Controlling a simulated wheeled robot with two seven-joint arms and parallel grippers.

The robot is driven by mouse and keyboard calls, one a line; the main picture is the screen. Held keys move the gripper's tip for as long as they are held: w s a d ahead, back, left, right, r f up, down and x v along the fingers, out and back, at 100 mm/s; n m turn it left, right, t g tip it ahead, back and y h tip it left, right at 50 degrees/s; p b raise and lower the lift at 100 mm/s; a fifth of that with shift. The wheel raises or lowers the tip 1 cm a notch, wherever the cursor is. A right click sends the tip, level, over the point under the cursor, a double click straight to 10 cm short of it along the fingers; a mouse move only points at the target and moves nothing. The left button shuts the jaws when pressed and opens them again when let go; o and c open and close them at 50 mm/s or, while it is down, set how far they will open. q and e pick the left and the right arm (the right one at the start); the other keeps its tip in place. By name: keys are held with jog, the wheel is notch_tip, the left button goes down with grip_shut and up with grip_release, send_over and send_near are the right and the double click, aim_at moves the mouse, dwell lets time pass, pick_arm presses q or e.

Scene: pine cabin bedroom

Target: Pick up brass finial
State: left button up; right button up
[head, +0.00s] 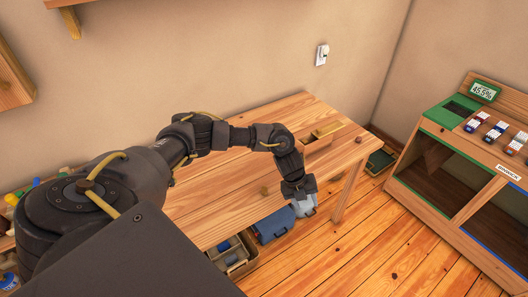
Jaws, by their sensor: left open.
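A small brownish-gold piece (264,190), which looks like the brass finial, stands on the wooden table (222,196) near its front edge. It is too small to make out in detail. My left arm reaches across the table from the left. My left gripper (304,208) points down at the table's front edge, to the right of the small piece and apart from it. Its jaws are open, and I see nothing held between them. My right gripper is not in view.
A small wooden box (317,144) sits at the table's back right, with a small reddish piece (358,140) near the right edge. A blue case (272,226) and a divided tray (240,264) are below the front edge. A wooden cabinet (440,190) stands at right.

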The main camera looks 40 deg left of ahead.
aim_at(264, 187)
pick_arm(q)
jog(key=s+a+r+m+g+y, duration=0.1)
jog(key=s+a+r+y, duration=0.1)
jog(key=a+r, duration=0.45)
jog(key=s+a+r+m+g+y, duration=0.1)
jog(key=s+a+r+m+y, duration=0.15)
jog(key=a, duration=0.65)
jog(key=shift+n+h, duration=0.25)
jog(key=shift+n, duration=0.1)
jog(key=shift+w+f+p, duration=0.15)
jog(key=shift+f+p, duration=0.15)
jog(key=shift+f, duration=1.1)
jog(key=shift+w+f+p, duration=0.1)
jog(key=shift+f+p, duration=0.2)
jog(key=shift+f, duration=1.25)
jog(key=f, duration=0.1)
jog(key=f+p, duration=0.1)
jog(key=f, duration=0.1)
jog(key=shift+w+f, duration=0.3)
jog(key=shift+f, duration=0.6)
grip_shut()
jog(key=shift+r, duration=0.1)
